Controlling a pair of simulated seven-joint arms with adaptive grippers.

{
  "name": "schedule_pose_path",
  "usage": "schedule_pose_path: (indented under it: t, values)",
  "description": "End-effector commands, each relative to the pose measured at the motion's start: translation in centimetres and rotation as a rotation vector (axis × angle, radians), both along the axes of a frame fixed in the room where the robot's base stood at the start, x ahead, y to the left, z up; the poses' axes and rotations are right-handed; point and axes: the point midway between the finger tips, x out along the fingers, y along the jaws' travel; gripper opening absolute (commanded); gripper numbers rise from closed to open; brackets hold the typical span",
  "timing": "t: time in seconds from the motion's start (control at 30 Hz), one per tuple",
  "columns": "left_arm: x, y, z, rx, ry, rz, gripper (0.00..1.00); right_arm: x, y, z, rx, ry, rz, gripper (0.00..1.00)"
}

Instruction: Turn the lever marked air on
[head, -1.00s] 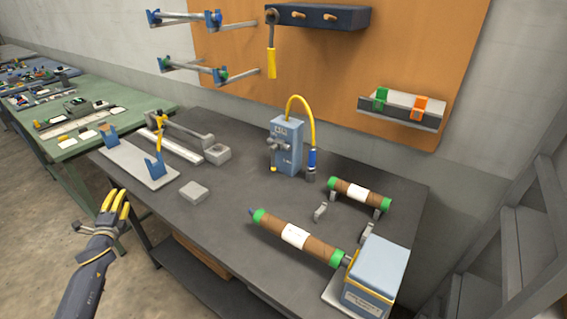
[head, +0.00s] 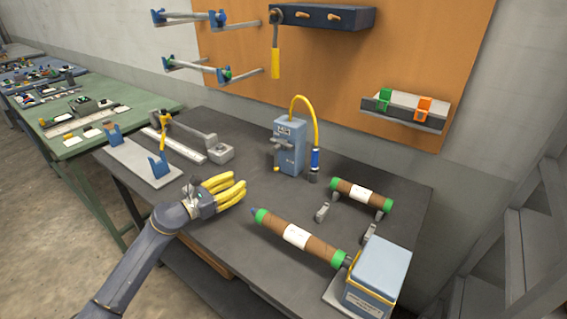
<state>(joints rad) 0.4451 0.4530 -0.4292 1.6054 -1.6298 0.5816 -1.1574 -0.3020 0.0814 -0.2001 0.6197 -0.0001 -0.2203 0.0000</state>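A blue box (head: 289,150) stands upright at the back middle of the bench, with small markings too small to read. A grey lever or valve (head: 280,143) sticks out from its front left side; I cannot tell its exact setting. A yellow hose (head: 316,120) loops from the box's top to a blue-and-grey fitting (head: 314,162) beside it. My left gripper (head: 238,188), with yellow fingers, is over the front middle of the bench. Its fingers are apart and empty, pointing right, below and left of the box, not touching it. My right gripper is not in view.
A brown roll with green ends (head: 298,238) lies at the front right by a blue-topped box (head: 378,270). Another roll (head: 362,194) rests behind it. A grey fixture with blue brackets (head: 140,160) is at the left. Bare bench lies between gripper and blue box.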

Motion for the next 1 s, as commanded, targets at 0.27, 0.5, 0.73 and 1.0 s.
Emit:
schedule_pose_path:
  t: [0.27,0.5,0.73,1.0]
  values:
    - [2.2,-2.7,0.1,0.003,-0.004,-0.002,0.33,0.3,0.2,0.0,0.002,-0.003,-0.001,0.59]
    - [5.1,-6.0,0.1,0.001,-0.003,-0.002,0.33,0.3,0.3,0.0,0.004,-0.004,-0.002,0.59]
    - [7.8,-9.1,0.1,-0.001,-0.001,-0.002,0.33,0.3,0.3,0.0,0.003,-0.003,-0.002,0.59]
    - [10.2,-11.7,0.1,0.001,-0.002,-0.001,0.33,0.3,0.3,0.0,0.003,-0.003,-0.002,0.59]
